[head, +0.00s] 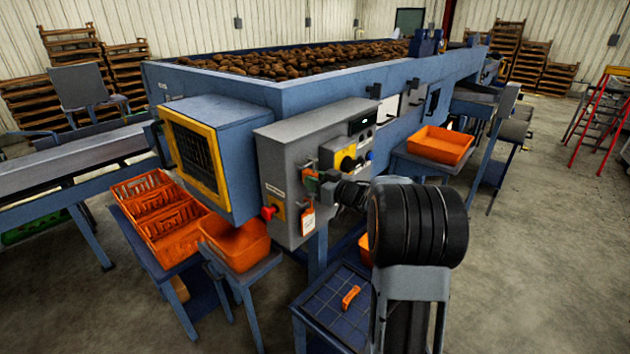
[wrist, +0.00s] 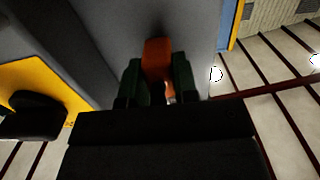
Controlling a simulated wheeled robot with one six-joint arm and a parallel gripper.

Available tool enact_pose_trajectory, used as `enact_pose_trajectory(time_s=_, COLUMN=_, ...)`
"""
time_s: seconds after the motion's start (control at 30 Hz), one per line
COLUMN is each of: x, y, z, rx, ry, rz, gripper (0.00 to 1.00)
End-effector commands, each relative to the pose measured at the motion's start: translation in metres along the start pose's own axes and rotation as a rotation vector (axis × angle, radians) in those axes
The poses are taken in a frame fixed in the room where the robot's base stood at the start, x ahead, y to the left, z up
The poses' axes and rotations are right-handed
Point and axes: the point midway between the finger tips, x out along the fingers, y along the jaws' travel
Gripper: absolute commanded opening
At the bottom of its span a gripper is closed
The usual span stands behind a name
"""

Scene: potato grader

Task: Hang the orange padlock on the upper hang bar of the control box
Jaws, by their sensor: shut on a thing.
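The grey control box (head: 290,150) stands at the front of the grader. My gripper (head: 318,183) is at its front face, left of a yellow plate with a dark knob (head: 346,160). In the wrist view, the green fingers of my gripper (wrist: 157,82) are shut on the orange padlock (wrist: 158,55). The padlock also shows as a small orange patch in the head view (head: 309,175). The grey box face (wrist: 205,35) is close beyond the padlock in the wrist view. I cannot make out the upper hang bar or the shackle, nor whether padlock and bar touch.
An orange and white tag (head: 308,220) hangs below my gripper on the box. A red button (head: 268,212) is at its lower left. A low blue table (head: 330,305) below holds an orange item (head: 351,296). Orange crates (head: 235,240) stand left; open floor lies right.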

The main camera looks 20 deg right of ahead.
Motion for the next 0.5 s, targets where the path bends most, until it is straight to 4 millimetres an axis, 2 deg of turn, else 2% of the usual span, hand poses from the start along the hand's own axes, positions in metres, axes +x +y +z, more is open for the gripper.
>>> enact_pose_trajectory(time_s=0.27, x=-0.0001, y=0.0001, z=0.0, rx=0.0, ry=0.001, rz=0.0, gripper=0.03)
enact_pose_trajectory(time_s=0.3, x=-0.0001, y=0.0001, z=0.0, rx=0.0, ry=0.001, rz=0.0, gripper=0.29)
enact_pose_trajectory(time_s=0.5, x=-0.0001, y=0.0, z=0.0001, rx=0.0, ry=0.001, rz=0.0, gripper=0.48)
